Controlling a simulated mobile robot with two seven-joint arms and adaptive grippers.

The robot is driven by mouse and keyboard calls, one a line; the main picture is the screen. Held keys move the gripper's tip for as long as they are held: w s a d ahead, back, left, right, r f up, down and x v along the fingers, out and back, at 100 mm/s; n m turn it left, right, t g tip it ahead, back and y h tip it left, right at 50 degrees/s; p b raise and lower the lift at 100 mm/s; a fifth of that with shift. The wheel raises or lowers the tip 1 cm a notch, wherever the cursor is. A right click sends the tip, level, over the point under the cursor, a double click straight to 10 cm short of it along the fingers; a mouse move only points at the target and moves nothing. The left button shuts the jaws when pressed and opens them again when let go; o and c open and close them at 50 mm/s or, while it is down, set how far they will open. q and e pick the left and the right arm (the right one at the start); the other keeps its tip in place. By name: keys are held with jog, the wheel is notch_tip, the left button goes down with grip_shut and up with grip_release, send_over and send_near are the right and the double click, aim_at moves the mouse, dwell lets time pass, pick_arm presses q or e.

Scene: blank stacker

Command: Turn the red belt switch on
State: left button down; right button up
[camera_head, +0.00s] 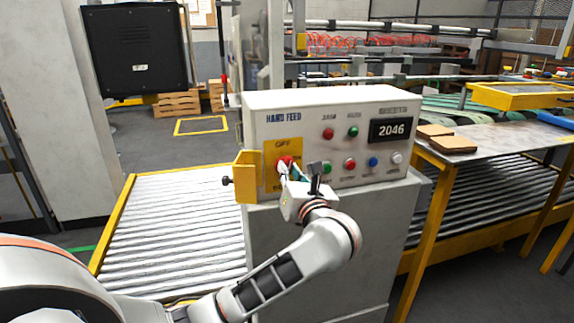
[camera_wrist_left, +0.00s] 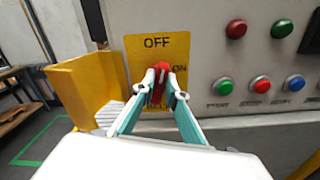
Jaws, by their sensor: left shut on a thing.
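The red belt switch (camera_wrist_left: 160,76) sits on a yellow plate (camera_wrist_left: 152,50) marked OFF at the top and ON at the right. In the head view the switch (camera_head: 286,160) shows on the left of the control box, partly covered by my left gripper (camera_head: 284,166). In the left wrist view my left gripper (camera_wrist_left: 161,82) has its fingertips on both sides of the red switch and is shut on it. The knob's lower part is hidden between the fingers, so I cannot tell its exact angle. My right gripper is not in view.
A yellow bracket (camera_head: 244,177) sticks out just left of the switch. A roller conveyor (camera_head: 170,230) runs on the left, and a table (camera_head: 490,150) with brown blanks stands on the right.

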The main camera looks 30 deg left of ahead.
pick_arm(q)
jog(key=m+p, duration=0.5)
jog(key=p, duration=0.1)
jog(key=shift+w+d+m, duration=0.1)
jog(key=shift+m, duration=0.2)
jog(key=shift+m+p, duration=0.4)
jog(key=shift+p, duration=0.05)
jog(key=shift+w+d+f+m+p, duration=0.1)
jog(key=shift+f+m+p, duration=0.1)
jog(key=shift+m, duration=1.9)
jog(key=shift+f+m+p, duration=0.15)
jog(key=shift+m+p, duration=0.05)
jog(key=shift+m, duration=1.9)
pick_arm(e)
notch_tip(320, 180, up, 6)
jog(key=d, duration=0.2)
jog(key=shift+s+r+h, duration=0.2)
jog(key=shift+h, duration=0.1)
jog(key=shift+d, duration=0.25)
pick_arm(q)
jog(key=c, duration=2)
grip_release()
jog(key=shift+c, duration=0.2)
